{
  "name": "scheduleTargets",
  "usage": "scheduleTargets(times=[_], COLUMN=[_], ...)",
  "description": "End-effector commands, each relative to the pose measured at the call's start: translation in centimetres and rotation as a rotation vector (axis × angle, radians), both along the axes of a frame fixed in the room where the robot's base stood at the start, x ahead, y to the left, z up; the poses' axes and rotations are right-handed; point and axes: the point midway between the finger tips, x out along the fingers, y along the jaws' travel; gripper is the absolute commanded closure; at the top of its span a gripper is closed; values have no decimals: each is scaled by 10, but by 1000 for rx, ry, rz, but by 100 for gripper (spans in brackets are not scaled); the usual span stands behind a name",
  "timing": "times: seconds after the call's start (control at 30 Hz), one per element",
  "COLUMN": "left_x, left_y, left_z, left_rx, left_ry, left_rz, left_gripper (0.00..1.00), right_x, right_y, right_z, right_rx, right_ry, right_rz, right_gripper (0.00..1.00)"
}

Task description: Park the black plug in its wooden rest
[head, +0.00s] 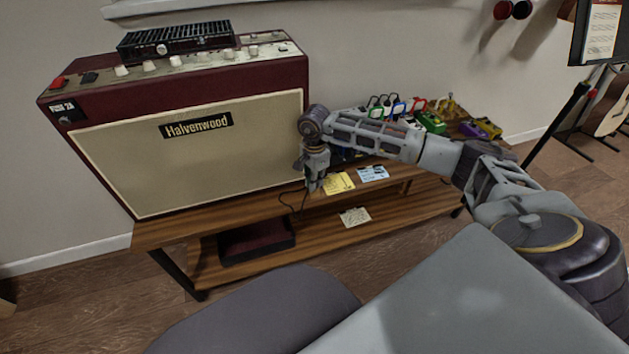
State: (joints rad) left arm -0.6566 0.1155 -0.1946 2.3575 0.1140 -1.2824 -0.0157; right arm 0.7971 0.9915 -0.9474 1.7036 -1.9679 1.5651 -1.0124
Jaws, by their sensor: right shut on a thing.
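My right gripper (313,186) points down in front of the right end of the amplifier, above the front part of the wooden bench. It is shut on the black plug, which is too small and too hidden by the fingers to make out. A thin black cable (291,207) loops at the bench's front edge, just left of the fingertips. I cannot make out the wooden rest; the gripper and forearm cover part of the bench there. My left gripper is not in view.
The red amplifier (185,125) fills the bench's left side. Yellow (338,183) and blue (372,173) notes lie right of the gripper. Several pedals, one green (432,122), stand behind my forearm. The bench (215,215) has a lower shelf holding a dark box (256,240).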

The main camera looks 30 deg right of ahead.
Motion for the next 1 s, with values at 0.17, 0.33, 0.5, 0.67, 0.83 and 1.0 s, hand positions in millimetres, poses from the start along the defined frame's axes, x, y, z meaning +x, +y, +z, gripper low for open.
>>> scheduleTargets(times=[0.17,0.33,0.5,0.67,0.83,1.0], left_x=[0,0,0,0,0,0], left_y=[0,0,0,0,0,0], left_z=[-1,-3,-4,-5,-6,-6], left_rx=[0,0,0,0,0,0], left_ry=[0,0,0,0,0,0], left_rz=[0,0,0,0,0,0], left_gripper=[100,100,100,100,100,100], right_x=[0,0,0,0,0,0], right_y=[0,0,0,0,0,0], right_z=[-2,-4,-6,-8,-10,-9], right_rx=[0,0,0,0,0,0], right_ry=[0,0,0,0,0,0], right_rz=[0,0,0,0,0,0], right_gripper=[100,100,100,100,100,100])
